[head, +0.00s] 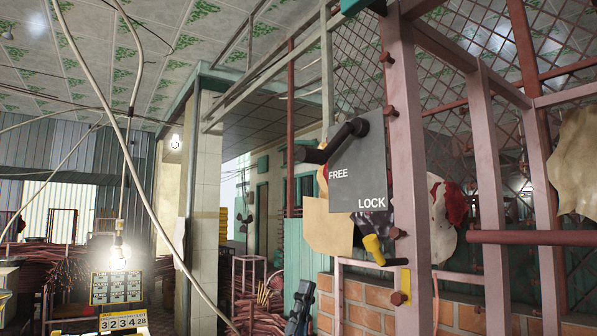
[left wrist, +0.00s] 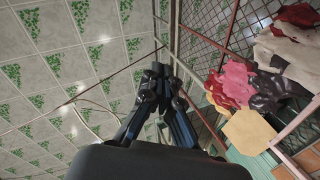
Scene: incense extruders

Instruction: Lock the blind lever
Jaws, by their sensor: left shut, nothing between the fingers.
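The blind lever (head: 330,142) is a black handle on a grey plate (head: 357,170) fixed to the pink metal post. The plate reads FREE at its left and LOCK at its lower right. The lever points left and slightly down from its pivot, its end just above the word FREE. My left gripper (head: 304,288) is low in the head view, below and left of the plate, apart from the lever. In the left wrist view its fingers (left wrist: 163,72) are together and empty, pointing up toward the ceiling. My right gripper is not in view.
A yellow-handled part (head: 374,248) sticks out below the plate. The pink post (head: 411,180) and a wire mesh frame stand at the right. A brick wall (head: 465,315) is below. Coloured sheets hang behind the plate. A cable crosses the left side.

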